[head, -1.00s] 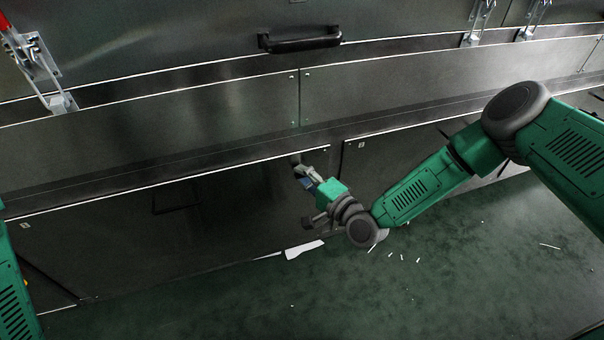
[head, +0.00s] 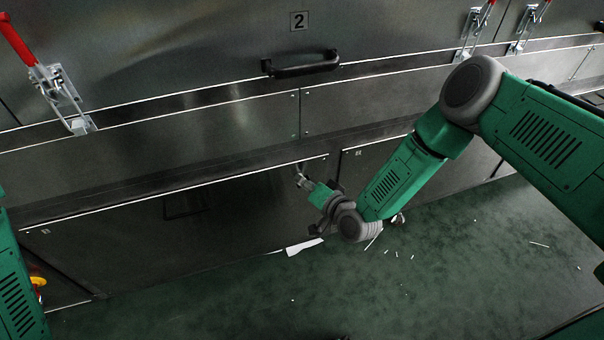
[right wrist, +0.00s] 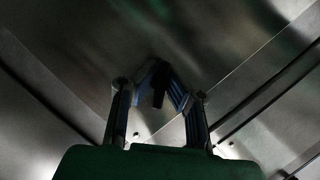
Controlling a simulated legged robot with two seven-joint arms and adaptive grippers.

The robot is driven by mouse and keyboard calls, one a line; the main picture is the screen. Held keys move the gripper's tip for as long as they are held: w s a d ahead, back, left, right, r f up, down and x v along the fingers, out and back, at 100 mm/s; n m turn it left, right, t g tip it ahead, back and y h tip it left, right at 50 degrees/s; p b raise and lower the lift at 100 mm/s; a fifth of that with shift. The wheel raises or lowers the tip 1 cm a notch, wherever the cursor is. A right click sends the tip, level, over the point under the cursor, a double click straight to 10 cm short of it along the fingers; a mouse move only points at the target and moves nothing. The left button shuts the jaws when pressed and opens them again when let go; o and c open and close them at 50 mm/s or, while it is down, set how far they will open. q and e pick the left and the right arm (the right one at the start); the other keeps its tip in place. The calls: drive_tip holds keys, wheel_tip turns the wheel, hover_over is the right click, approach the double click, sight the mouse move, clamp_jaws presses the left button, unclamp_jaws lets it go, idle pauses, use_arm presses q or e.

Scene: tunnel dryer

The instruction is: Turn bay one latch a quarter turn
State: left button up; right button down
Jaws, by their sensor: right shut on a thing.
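My right gripper (head: 302,177) is at the upper right corner of a dark lower panel (head: 240,210), its fingers pointing at the panel. In the right wrist view its two fingers (right wrist: 159,76) slant together around a small dark latch handle (right wrist: 158,87), which is gripped between them. In the head view the gripper mostly hides this latch, and its exact angle cannot be told. My left arm shows only at the left edge, with its gripper out of view.
Above are a black bar handle (head: 300,64) and a "2" plate (head: 299,21). Red-handled toggle clamps (head: 62,95) stand at upper left and right. A second lower panel (head: 395,160) lies to the right. The green floor holds white scraps (head: 303,247); a yellow part (head: 38,281) is at left.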

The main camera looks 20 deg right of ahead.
drive_tip(key=n+h+p, duration=0.2)
drive_tip(key=n+p, duration=0.1)
drive_tip(key=n, duration=0.1)
drive_tip(key=shift+g+h+p, duration=0.3)
drive_tip(key=shift+p, duration=0.05)
drive_tip(key=shift+n+h+p, duration=0.5)
drive_tip(key=shift+n, duration=0.3)
drive_tip(key=shift+s+d+f+n+h+p, duration=0.1)
drive_tip(key=shift+n+h+p, duration=0.2)
drive_tip(key=shift+n+h, duration=0.4)
drive_tip(key=c, duration=1.7)
unclamp_jaws()
drive_tip(key=v, duration=1.2)
